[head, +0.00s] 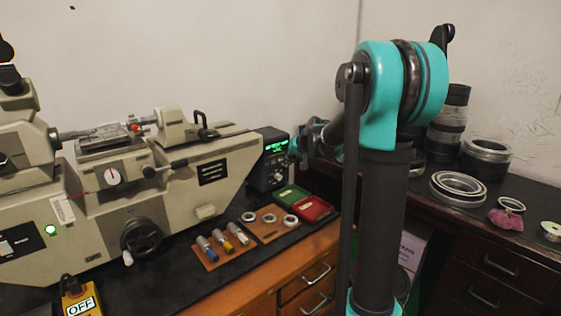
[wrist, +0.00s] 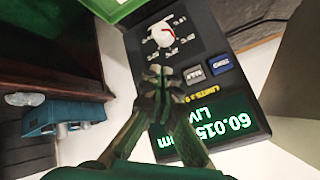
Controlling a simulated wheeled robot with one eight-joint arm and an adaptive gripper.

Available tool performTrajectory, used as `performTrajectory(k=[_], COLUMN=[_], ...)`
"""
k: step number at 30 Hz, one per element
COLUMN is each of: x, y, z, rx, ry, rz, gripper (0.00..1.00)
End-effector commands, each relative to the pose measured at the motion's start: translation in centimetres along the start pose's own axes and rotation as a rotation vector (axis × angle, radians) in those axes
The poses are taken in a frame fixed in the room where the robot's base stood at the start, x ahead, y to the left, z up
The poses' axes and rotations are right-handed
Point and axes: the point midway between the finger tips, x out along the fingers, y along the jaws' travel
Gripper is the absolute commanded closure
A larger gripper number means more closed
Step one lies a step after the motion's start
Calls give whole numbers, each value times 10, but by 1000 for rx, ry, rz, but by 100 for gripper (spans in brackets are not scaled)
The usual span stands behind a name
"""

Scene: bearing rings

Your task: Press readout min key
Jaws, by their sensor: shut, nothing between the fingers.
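The readout (head: 271,156) is a dark box with a lit green display at the right end of the measuring machine. In the wrist view the readout (wrist: 205,40) fills the upper right, its display (wrist: 222,130) showing 60.015 and LIVE. A grey key (wrist: 195,75) and a blue key (wrist: 221,64) sit between the display and a white knob (wrist: 164,34). Their labels are too blurred to read. My gripper (wrist: 162,74) is shut and empty, its tips over the panel beside the grey key; contact cannot be told. My fingers hide part of the panel and display.
The beige measuring machine (head: 190,165) stands left of the readout. Green (head: 291,196) and red (head: 312,208) cases lie in front of it, near several rings and a tray with cylinders (head: 222,246). A dark bench (head: 470,225) with rings stands at right.

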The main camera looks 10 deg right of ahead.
Motion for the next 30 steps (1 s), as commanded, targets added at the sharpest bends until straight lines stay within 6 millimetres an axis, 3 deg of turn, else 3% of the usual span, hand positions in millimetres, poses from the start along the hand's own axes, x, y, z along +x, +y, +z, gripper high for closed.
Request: performTrajectory(k=[30], x=[6], y=[-4], z=[-4], rx=[0], ry=[0], rz=[0], gripper=[100])
